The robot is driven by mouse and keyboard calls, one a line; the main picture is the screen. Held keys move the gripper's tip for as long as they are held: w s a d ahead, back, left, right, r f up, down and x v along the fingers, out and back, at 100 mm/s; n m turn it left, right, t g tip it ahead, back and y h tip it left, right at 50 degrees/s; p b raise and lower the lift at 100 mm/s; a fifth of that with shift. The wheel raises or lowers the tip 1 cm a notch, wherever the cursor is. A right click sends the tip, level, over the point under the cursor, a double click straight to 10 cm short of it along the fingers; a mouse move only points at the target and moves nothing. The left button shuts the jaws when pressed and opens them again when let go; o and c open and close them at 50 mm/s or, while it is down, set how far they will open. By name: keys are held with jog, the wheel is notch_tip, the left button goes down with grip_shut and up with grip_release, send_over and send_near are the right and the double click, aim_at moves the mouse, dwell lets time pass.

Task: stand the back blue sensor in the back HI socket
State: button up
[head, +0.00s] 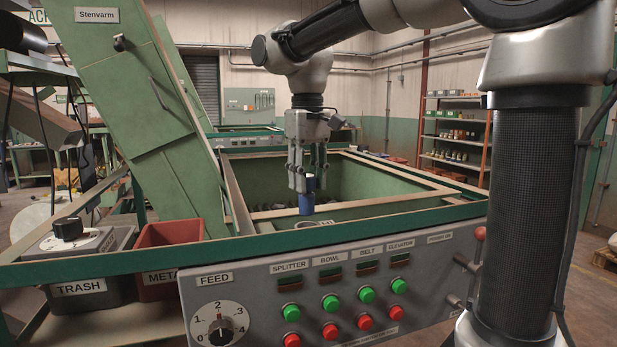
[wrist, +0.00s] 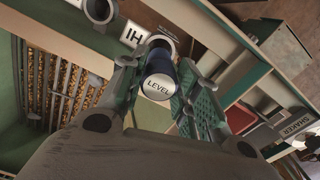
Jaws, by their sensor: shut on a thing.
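The blue sensor (head: 306,204) hangs upright below my gripper (head: 307,184) in the head view, over the near rim of the green hopper. In the wrist view my gripper (wrist: 157,92) is shut on the sensor (wrist: 158,86), with a finger on each side. Its silver cap reads LEVEL and faces the camera. A white HI label (wrist: 132,35) lies beside a grey ring-shaped socket (wrist: 164,40), just past the sensor's far end. The sensor partly covers this ring, and I cannot tell whether they touch. A second grey ring (wrist: 100,10) is at the top edge.
The green hopper (head: 375,186) is open behind the sensor. The control panel (head: 340,290) with buttons and a FEED dial stands in front. TRASH (head: 79,285) and red METAL (head: 160,272) bins are at left. A SHAKER label (wrist: 293,125) shows in the wrist view.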

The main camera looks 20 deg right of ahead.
aim_at(308, 194)
jog(key=shift+f, duration=2.6)
jog(key=shift+f, duration=0.55)
jog(key=o, duration=0.8)
jog(key=shift+r, duration=5.5)
jog(key=shift+s+d, duration=0.1)
